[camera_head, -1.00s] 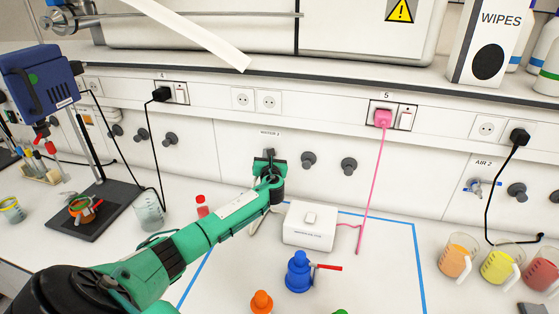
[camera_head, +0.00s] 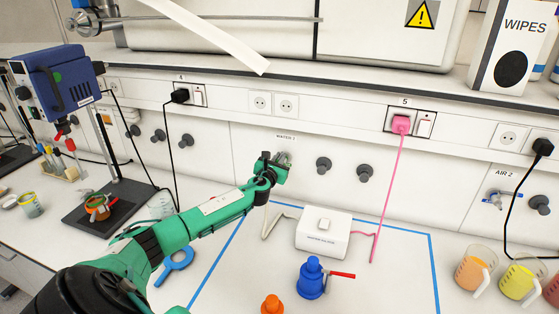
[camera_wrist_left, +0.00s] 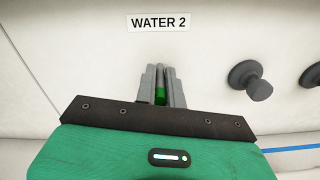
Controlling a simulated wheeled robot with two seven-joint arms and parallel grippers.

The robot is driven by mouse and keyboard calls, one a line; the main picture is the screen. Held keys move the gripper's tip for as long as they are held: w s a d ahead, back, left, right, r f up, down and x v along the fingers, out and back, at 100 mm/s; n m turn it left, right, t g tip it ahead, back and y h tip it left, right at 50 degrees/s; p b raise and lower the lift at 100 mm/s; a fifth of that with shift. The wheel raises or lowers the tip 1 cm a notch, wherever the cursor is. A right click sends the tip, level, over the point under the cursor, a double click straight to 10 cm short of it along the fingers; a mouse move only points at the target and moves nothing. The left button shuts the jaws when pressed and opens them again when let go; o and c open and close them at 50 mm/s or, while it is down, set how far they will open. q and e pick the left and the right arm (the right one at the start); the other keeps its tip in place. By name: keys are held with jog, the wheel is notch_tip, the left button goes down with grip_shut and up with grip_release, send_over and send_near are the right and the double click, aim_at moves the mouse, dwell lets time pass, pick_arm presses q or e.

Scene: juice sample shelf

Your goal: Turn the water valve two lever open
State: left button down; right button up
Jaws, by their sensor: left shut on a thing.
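The WATER 2 valve is on the wall panel under its label (camera_wrist_left: 159,22), and its body is mostly hidden behind my left gripper. A small green piece (camera_wrist_left: 160,96), apparently the valve's lever, shows between the grey fingers in the left wrist view. My left gripper (camera_wrist_left: 163,84) is shut on it; in the head view the gripper (camera_head: 283,160) is against the panel just below the label. The lever's angle cannot be made out. My right gripper is not in view.
Dark knobs (camera_head: 324,164) sit right of the valve. Below stand a white box (camera_head: 323,234) with a pink cable and a blue bottle (camera_head: 311,278) with a red lever. A blue ring-shaped tool (camera_head: 175,266) lies beside my left arm. Beakers (camera_head: 474,272) stand at right.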

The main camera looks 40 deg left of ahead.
pick_arm(q)
jog(key=shift+f, duration=0.15)
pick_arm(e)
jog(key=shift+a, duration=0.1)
pick_arm(q)
jog(key=c, duration=1.7)
grip_release()
jog(key=shift+o, duration=1)
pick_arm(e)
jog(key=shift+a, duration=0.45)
pick_arm(q)
jog(key=shift+s, duration=0.15)
